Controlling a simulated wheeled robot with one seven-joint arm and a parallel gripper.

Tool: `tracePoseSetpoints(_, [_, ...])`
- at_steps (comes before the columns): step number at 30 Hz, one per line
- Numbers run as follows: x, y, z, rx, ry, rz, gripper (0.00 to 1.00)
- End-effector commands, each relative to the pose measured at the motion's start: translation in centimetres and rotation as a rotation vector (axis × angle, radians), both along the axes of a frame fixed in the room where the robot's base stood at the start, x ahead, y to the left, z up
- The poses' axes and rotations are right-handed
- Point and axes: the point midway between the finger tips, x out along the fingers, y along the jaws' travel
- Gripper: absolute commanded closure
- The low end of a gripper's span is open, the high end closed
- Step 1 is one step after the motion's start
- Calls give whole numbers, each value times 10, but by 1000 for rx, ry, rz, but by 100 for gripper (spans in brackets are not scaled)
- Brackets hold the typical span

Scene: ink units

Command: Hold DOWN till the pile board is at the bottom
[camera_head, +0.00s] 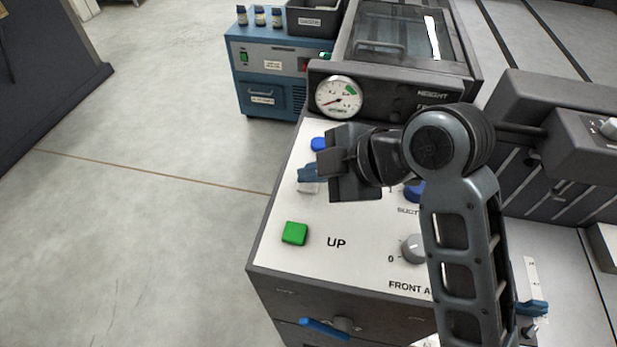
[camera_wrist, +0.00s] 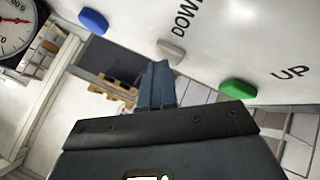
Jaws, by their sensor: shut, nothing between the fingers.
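The pale grey button (camera_head: 308,188) beside the DOWN lettering sits on the white control panel (camera_head: 335,275), partly hidden by my fingers in the head view. The wrist view shows this button (camera_wrist: 171,51) just beyond my fingertips. My gripper (camera_head: 307,173) is shut with nothing in it, its blue fingers (camera_wrist: 158,70) pointing at the button. I cannot tell whether they touch it. A green button (camera_head: 294,233) marked UP lies nearer the front, and also shows in the wrist view (camera_wrist: 238,89). I cannot make out the pile board.
A blue button (camera_head: 318,144) lies behind the grey one. A round gauge (camera_head: 340,97) stands at the panel's back. A grey knob (camera_head: 413,248) is right of UP. A blue machine (camera_head: 268,70) with small bottles stands behind. The floor at left is clear.

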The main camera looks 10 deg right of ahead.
Motion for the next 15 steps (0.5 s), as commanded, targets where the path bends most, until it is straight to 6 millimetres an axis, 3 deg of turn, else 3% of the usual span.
tracePoseSetpoints(15, [0,0,11,0,2,1,100])
